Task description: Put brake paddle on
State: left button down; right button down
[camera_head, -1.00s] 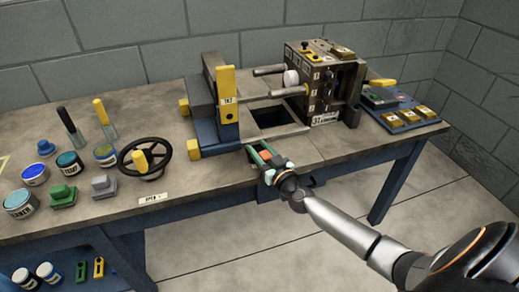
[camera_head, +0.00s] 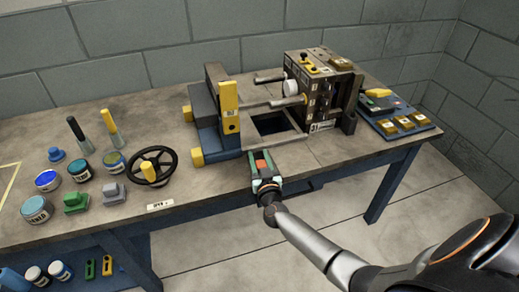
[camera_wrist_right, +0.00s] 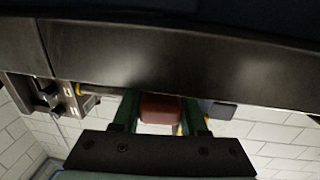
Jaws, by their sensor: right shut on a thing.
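My right gripper (camera_head: 263,160) is at the front edge of the workbench, below the square dark opening. Its green fingers are shut on a small red paddle (camera_head: 262,166). In the right wrist view the red paddle (camera_wrist_right: 160,108) sits between the two fingers (camera_wrist_right: 161,112), under the dark bench edge. I cannot tell how the paddle joins anything behind it. A dark blue part (camera_head: 302,187) shows under the bench edge just right of the gripper. My left gripper is not in view.
The workbench (camera_head: 215,185) holds a two-part mould machine: a blue and yellow clamp side (camera_head: 215,125) and a brown block (camera_head: 318,85) with rods. A handwheel (camera_head: 152,167), pots and stamps stand left. A blue switch panel (camera_head: 400,115) lies right. The floor in front is clear.

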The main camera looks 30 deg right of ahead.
jog(key=shift+a+r+m+h, duration=0.1)
jog(key=shift+a+m+h, duration=0.05)
jog(key=shift+m+h, duration=0.25)
jog(key=shift+m+g+h+p, duration=0.6)
jog(key=shift+g+h, duration=0.1)
jog(key=shift+h, duration=0.3)
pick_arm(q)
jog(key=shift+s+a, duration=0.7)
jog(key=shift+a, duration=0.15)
pick_arm(e)
jog(key=shift+h, duration=0.3)
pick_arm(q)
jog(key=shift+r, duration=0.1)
pick_arm(e)
jog(key=shift+c, duration=2.2)
grip_release()
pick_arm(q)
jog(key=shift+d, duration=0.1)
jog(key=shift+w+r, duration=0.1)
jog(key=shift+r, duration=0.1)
pick_arm(e)
jog(key=shift+s, duration=0.1)
